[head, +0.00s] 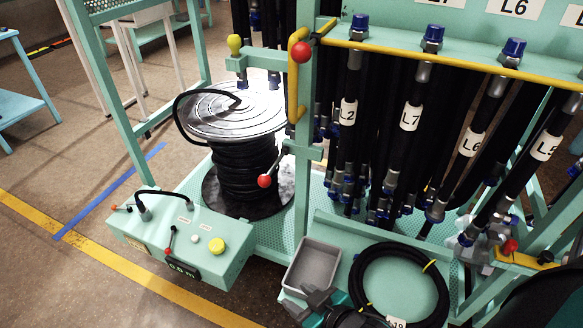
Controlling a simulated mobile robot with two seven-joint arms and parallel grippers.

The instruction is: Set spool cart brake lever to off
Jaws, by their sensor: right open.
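The spool (237,112) with black hose wound on it stands upright in the green cart frame, left of centre. A lever with a red ball knob (264,181) sticks out from a green post beside the spool's lower part. Another red ball knob (301,52) is higher on the post, by a yellow handle. I cannot read any brake or on/off marking on either. My right gripper (310,301) is at the bottom edge, open, below and apart from both knobs; its jaws are partly cut off by the frame. My left gripper is out of view.
A green control box (183,235) with small levers, a yellow knob and a display stands front left. A grey bin (313,264) and a coiled black hose (399,281) lie near my right gripper. Labelled hoses (410,112) hang behind a yellow rail at right.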

